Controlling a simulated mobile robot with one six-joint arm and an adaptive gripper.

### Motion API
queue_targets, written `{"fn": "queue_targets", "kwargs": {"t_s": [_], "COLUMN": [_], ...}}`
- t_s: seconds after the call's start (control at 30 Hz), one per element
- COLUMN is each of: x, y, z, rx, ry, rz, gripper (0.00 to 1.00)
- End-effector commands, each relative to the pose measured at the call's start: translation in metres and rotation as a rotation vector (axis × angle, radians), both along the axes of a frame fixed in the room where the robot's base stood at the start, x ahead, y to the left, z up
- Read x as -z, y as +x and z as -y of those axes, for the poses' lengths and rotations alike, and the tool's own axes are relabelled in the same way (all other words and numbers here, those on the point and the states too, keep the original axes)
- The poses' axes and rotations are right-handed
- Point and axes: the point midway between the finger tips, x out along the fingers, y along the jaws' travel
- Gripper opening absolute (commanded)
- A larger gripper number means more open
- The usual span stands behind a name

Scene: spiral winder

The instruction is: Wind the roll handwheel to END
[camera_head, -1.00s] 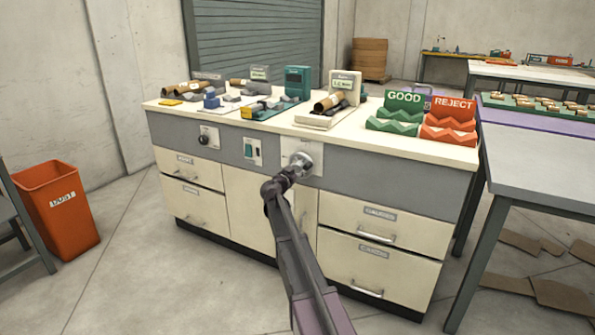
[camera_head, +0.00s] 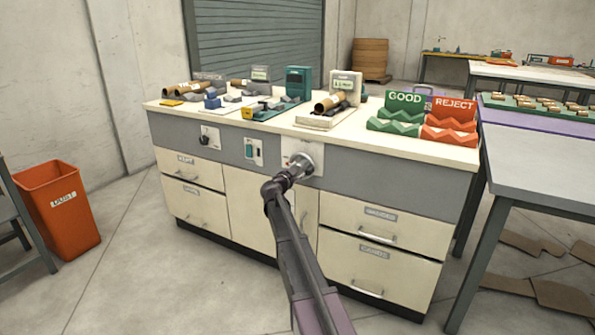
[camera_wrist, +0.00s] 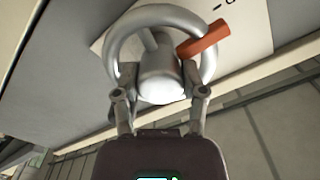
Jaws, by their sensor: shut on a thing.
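The roll handwheel (camera_wrist: 117,42) is a grey metal ring with a pale round hub (camera_wrist: 162,77) and an orange-red grip or pointer (camera_wrist: 204,38) at its upper right in the wrist view. In the head view the handwheel (camera_head: 309,156) sits on a white plate on the cabinet's grey front band, partly hidden by my arm. My gripper (camera_wrist: 160,92) is shut on the handwheel, one finger on each side of the hub. Part of a mark, a short dash and a rounded character, shows on the plate at the top; it cannot be read in full.
The cabinet (camera_head: 240,205) has a small black knob (camera_head: 204,140) and a green switch (camera_head: 249,150) left of the handwheel. On its top stand GOOD (camera_head: 400,112) and REJECT (camera_head: 452,118) racks. An orange bin (camera_head: 60,208) is at left; a grey table (camera_head: 545,165) is at right.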

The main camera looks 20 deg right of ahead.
Motion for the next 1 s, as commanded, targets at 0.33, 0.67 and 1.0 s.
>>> {"fn": "queue_targets", "kwargs": {"t_s": [0.33,0.67,1.0], "x": [-0.001,0.0,0.0], "y": [0.004,0.0,-0.021], "z": [0.002,-0.001,-0.025], "rx": [-0.002,-0.002,-0.003], "ry": [-0.005,-0.003,-0.003], "rz": [-0.002,-0.002,-0.002], "gripper": [0.89,0.89,0.89]}}
